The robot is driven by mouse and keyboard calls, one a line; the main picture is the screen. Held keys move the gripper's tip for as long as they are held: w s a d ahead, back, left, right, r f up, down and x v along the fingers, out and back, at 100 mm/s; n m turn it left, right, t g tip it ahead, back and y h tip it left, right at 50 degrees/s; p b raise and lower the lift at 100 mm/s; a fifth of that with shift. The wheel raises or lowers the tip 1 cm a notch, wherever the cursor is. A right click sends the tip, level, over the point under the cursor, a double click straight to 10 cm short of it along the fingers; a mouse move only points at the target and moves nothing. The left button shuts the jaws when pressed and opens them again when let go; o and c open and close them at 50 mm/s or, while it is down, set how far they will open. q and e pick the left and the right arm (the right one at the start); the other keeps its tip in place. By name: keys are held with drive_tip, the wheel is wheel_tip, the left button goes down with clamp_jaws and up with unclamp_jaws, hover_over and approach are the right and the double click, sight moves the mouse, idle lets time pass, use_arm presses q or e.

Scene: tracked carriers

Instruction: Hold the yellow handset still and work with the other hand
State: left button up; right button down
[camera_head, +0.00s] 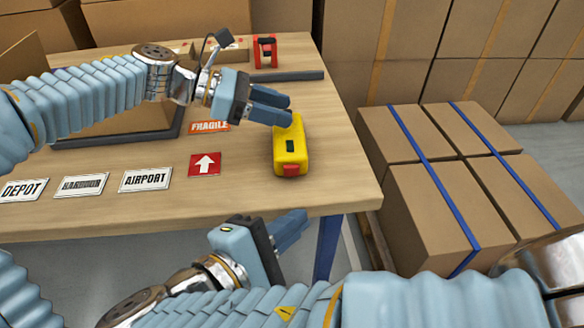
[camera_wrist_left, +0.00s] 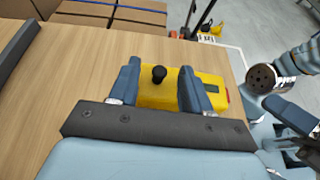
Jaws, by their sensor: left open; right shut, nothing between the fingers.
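The yellow handset (camera_head: 291,150) lies on the table near its right edge, with a dark patch on top and a red part at its near end. In the left wrist view the handset (camera_wrist_left: 160,93) shows a black knob on it. My left gripper (camera_head: 288,108) is open at the handset's far end. In the left wrist view its two fingers (camera_wrist_left: 158,85) stand apart over the handset's body; I cannot tell whether they touch it. My right gripper (camera_head: 303,222) is shut and empty, in front of the table's near edge, apart from the handset.
Labels reading DEPOT (camera_head: 22,190), a partly legible one (camera_head: 82,184) and AIRPORT (camera_head: 146,180) lie left, beside a red arrow label (camera_head: 205,164) and a FRAGILE label (camera_head: 209,127). A red and black object (camera_head: 265,51) stands at the back behind a dark bar (camera_head: 286,76). Strapped boxes (camera_head: 440,205) stand right.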

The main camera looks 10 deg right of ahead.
use_arm(q)
drive_tip(key=v, duration=1.2)
